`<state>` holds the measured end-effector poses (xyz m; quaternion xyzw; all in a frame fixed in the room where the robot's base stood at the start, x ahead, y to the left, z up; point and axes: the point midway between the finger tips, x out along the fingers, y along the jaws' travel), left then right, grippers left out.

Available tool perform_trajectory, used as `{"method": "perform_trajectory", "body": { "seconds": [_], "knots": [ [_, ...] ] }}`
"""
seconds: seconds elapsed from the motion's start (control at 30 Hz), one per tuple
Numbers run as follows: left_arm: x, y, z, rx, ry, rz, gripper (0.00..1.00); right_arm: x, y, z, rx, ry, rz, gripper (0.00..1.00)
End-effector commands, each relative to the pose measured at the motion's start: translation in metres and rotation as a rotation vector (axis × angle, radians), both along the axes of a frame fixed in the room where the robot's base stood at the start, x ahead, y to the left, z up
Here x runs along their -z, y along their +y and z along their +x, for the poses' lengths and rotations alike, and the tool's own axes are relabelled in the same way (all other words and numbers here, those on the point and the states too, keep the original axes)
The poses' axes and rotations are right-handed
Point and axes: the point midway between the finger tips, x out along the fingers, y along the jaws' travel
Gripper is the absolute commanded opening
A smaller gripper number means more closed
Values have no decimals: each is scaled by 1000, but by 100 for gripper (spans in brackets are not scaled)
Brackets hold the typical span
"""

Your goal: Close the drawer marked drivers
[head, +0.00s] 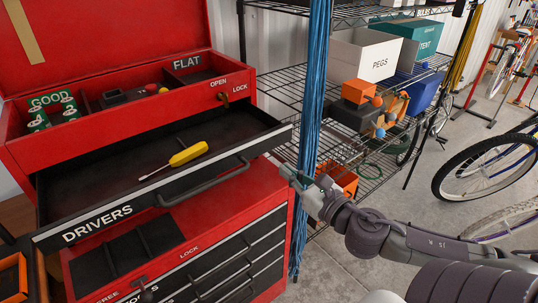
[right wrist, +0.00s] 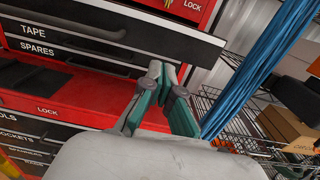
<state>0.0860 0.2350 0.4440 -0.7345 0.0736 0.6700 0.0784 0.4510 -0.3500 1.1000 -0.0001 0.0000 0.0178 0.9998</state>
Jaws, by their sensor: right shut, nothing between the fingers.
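The drawer marked DRIVERS (head: 98,223) stands pulled out of the red tool chest, with a yellow-handled screwdriver (head: 187,154) in it. Its dark front has a long bar handle (head: 205,182). In the right wrist view, the dark drawer front (right wrist: 150,36) crosses above my fingers, its label out of frame. My right gripper (head: 287,172) is shut and empty, in front of and just right of the drawer front's right end. Its fingers (right wrist: 163,72) point toward the front; I cannot tell whether they touch it. My left gripper is not in view.
Closed drawers marked TAPE and SPARES (right wrist: 38,48) lie below the open one. Blue hanging cords (head: 312,120) and a wire shelf (head: 285,92) with boxes stand close on the right. Bicycles (head: 490,165) stand farther right, with bare floor (head: 410,195) between.

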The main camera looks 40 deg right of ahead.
Motion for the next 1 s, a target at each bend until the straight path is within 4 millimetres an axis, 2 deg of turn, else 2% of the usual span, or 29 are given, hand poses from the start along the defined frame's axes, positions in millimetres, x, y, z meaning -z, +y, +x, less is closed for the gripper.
{"method": "perform_trajectory", "body": {
  "seconds": [0.1,0.5,0.7,1.0],
  "knots": [
    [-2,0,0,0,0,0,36,-3,0,17,0,-4,-3,0],
    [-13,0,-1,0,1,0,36,-3,1,61,3,-3,1,0],
    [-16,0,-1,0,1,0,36,-1,1,73,4,0,1,0],
    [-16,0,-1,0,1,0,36,0,2,76,2,1,1,0]
  ]
}}
